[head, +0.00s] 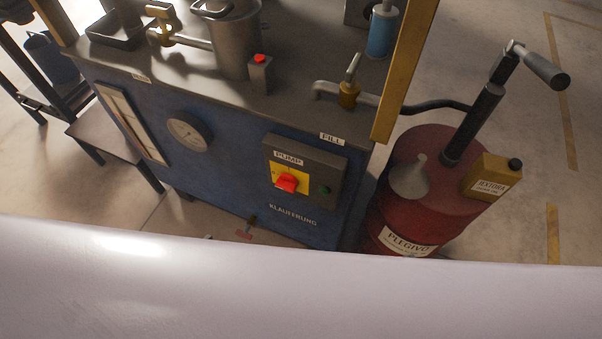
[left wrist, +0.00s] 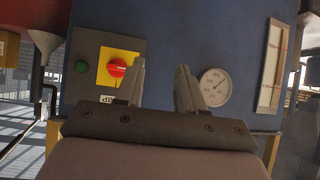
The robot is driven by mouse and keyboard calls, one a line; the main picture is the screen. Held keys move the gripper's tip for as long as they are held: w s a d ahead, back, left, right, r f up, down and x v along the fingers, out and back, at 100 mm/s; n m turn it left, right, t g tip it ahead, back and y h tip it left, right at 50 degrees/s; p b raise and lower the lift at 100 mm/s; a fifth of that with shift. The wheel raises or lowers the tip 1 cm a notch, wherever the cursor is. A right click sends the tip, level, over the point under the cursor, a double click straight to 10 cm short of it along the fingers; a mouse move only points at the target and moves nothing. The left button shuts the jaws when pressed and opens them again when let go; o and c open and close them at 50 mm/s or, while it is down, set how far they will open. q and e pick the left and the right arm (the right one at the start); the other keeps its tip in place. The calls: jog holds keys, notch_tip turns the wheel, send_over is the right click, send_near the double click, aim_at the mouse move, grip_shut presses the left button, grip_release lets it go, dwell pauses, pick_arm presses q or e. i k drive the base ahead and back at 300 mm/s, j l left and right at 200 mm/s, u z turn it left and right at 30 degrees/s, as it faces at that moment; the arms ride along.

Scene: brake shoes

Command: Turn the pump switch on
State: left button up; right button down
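The pump switch is a red rotary knob (head: 287,183) on a yellow plate under the PUMP label (head: 289,158), on the grey control box (head: 330,167) of the blue machine. Its exact angle is hard to tell. In the left wrist view, which is upside down, the red knob (left wrist: 117,68) sits just left of the fingers, partly behind one. My left gripper (left wrist: 162,76) is open with an empty gap between its fingers, facing the blue panel beside the switch. It does not show in the head view. My right gripper is in neither view.
A green button (head: 325,190) sits right of the switch, and a round gauge (head: 189,133) left of it. A red drum (head: 430,160) with a hand pump stands at the machine's right. A pale surface of mine covers the bottom of the head view.

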aim_at(287, 182)
jog(key=l+u, duration=0.15)
jog(key=l, duration=1.1)
jog(key=k, duration=0.05)
